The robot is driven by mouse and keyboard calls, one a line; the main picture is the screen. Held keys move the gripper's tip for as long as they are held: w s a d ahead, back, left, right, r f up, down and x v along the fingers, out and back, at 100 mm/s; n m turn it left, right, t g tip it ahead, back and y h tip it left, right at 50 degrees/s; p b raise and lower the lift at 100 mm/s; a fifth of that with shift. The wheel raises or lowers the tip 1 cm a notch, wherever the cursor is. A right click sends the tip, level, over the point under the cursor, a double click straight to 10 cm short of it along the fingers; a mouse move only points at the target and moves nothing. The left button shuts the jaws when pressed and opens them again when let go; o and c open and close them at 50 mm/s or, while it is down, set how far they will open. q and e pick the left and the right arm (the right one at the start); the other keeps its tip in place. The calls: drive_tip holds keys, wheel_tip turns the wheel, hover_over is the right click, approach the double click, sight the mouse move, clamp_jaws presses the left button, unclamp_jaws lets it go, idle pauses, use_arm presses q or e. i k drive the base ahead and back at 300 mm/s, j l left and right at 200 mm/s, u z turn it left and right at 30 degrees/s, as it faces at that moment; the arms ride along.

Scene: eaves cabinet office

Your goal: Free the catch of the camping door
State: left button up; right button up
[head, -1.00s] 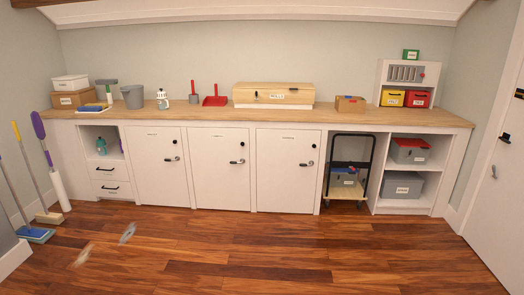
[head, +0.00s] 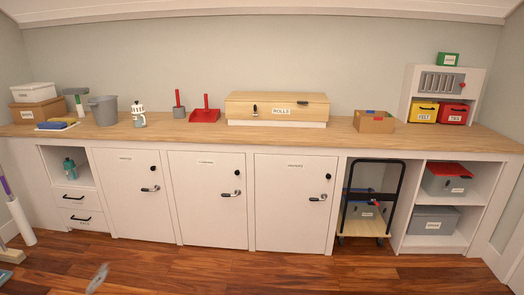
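Three white cabinet doors stand side by side under the long counter: a left door (head: 130,200), a middle door (head: 207,205) and a right door (head: 294,208). Each is closed, with a small label near its top, too small to read surely, so I cannot tell which is the camping door. Each has a black round catch and a lever handle below it on its right side. The catches are on the left door (head: 153,168), the middle door (head: 237,172) and the right door (head: 328,176).
A small grey object (head: 98,278) appears low over the floor at left. A trolley (head: 368,227) stands in the open bay right of the doors. The wooden counter (head: 215,130) bears a rolls box (head: 277,105), bins and tools. The floor before the middle and right doors is clear.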

sight(237, 192)
drive_tip(key=i+u, duration=0.2)
drive_tip(key=i, duration=0.2)
drive_tip(key=i+l+u, duration=0.2)
drive_tip(key=i, duration=0.25)
drive_tip(key=i+l, duration=0.15)
drive_tip(key=i, duration=0.25)
drive_tip(key=i+l, duration=0.2)
drive_tip(key=i, duration=0.25)
drive_tip(key=j+u, duration=0.05)
